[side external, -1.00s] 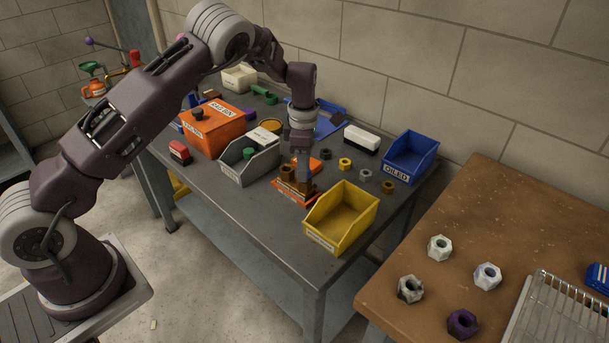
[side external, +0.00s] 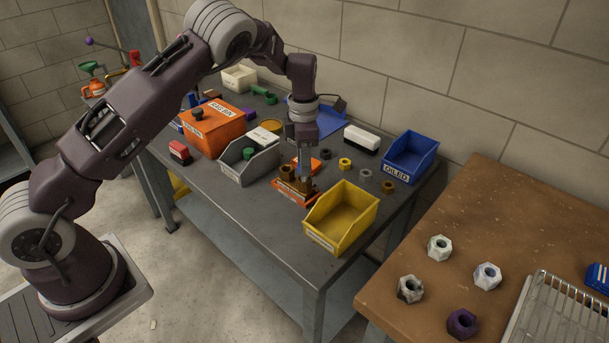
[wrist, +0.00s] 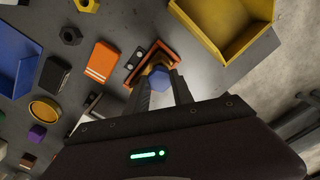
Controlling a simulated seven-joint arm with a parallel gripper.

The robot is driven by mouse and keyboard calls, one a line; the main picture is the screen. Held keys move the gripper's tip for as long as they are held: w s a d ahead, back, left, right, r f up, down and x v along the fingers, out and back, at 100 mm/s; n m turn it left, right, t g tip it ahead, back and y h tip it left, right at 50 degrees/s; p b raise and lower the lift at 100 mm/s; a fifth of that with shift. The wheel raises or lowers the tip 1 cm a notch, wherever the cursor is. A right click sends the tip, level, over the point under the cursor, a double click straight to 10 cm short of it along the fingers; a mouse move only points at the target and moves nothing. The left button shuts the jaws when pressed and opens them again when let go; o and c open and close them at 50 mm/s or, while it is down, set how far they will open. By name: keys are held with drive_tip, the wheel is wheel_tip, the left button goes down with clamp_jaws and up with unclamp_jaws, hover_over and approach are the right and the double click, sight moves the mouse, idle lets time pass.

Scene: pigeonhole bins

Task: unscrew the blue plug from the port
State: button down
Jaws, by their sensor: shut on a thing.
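The blue plug (wrist: 160,79) shows in the wrist view as a blue faceted head between my two fingertips. My gripper (side external: 304,172) points straight down and is shut on the plug; it also shows in the wrist view (wrist: 161,81). The plug is at the brass-coloured port on an orange base (side external: 292,197), which stands on the grey bench. In the wrist view the orange base (wrist: 132,66) shows partly behind the fingers. The fingers hide much of the plug, and I cannot tell how deep it sits in the port.
A yellow bin (side external: 342,216) stands close to the right of the port. A grey bin (side external: 250,160) is at its left, with an orange rag bin (side external: 212,128) beyond. A blue bin (side external: 410,156) and several loose nuts lie at the back right.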

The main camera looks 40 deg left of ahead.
drive_tip(key=shift+r, duration=2.1)
